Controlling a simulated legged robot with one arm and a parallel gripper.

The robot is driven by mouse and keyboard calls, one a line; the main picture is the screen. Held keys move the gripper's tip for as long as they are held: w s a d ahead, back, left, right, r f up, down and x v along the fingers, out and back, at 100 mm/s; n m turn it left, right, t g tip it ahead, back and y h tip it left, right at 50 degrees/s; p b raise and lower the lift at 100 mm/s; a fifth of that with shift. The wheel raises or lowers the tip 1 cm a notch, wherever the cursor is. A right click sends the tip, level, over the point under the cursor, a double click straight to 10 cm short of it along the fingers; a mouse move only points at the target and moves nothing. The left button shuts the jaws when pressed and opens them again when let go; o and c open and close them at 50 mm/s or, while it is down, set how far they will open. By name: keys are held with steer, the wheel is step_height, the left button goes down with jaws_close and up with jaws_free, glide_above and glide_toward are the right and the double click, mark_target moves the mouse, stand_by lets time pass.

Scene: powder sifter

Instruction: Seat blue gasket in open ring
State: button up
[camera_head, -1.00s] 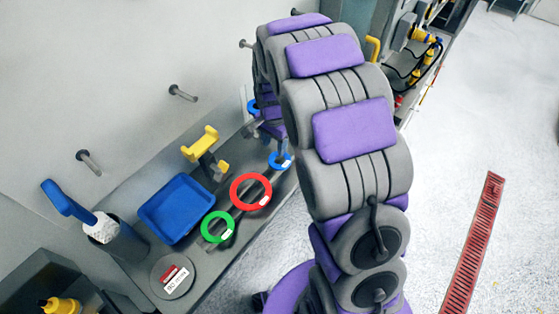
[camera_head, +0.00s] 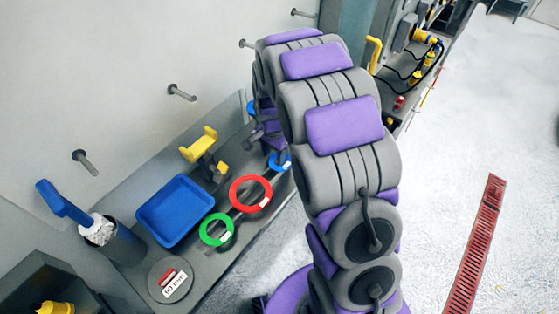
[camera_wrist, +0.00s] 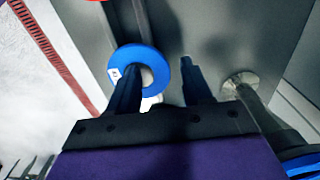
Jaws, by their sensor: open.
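The blue gasket (camera_wrist: 135,52) is a flat ring with a small white tag. In the wrist view it lies on the grey bench beside a dark bar. My gripper (camera_wrist: 160,66) is open, its two dark fingers apart. The left finger overlaps the gasket in the picture; the right finger is to its right. I cannot tell whether they touch. In the head view the gasket (camera_head: 279,163) is partly hidden behind my arm, past the red ring. Another blue part (camera_wrist: 304,163) shows at the lower right of the wrist view. I cannot identify the open ring.
A red ring (camera_head: 236,193) and a green ring (camera_head: 205,232) lie along the bench. A blue tray (camera_head: 166,231), a yellow-topped stand (camera_head: 199,144) and a dark brush holder (camera_head: 122,248) stand nearby. A metal post with a round flange (camera_wrist: 238,82) is right of my fingers.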

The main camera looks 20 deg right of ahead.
steer(key=shift+c, duration=0.4)
jaws_close()
